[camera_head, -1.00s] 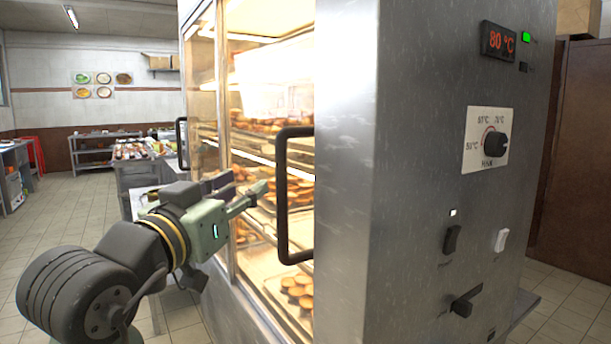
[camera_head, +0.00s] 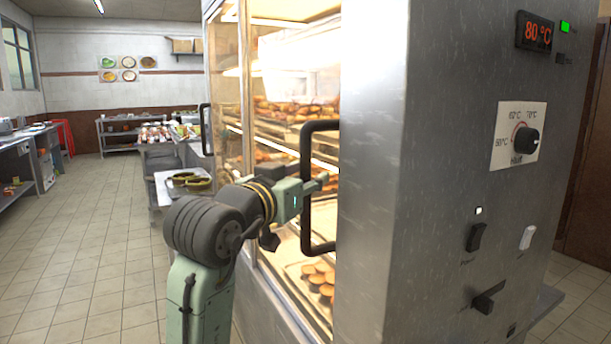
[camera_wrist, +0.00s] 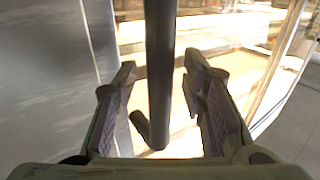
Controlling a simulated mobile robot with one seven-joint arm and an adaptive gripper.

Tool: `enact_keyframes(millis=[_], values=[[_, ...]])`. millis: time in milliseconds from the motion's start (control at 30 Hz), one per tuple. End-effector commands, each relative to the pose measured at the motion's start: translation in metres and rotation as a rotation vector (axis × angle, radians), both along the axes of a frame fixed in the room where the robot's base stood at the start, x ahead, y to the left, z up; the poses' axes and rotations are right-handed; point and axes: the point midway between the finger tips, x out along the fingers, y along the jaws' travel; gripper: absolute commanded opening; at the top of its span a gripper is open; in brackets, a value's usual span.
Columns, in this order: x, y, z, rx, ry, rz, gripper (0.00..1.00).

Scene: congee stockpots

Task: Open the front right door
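The front right door (camera_head: 292,85) is a glass door on a lit metal warming cabinet, and it looks shut. Its black vertical bar handle (camera_head: 306,225) stands out near the cabinet's right front edge. My gripper (camera_head: 317,184) is at the handle, at about the middle of its height. In the wrist view, my gripper (camera_wrist: 160,92) is open, with a finger on each side of the handle bar (camera_wrist: 161,55). Gaps show between the bar and both fingers. The lower end of the handle bends back toward the door. The far fingertip is partly hidden in the head view.
The cabinet's steel side (camera_head: 372,150) is right of the handle and carries a dial (camera_head: 527,141), switches and an 80 °C display (camera_head: 535,32). Trays of baked food are behind the glass. A second handle (camera_head: 206,130) is further left. Tiled floor (camera_head: 90,220) at left is clear.

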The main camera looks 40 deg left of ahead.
Motion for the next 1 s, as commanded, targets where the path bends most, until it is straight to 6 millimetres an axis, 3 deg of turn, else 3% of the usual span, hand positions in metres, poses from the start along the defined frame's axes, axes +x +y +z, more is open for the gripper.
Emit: enact_keyframes(millis=[200,767,1000], values=[[0.0004,0.0001,-0.0003,0.0,0.0,0.0,0.38],[0.0001,0.0,-0.0001,0.0,0.0,0.0,0.01],[0.0001,0.0,-0.0001,0.0,0.0,0.0,0.0]])
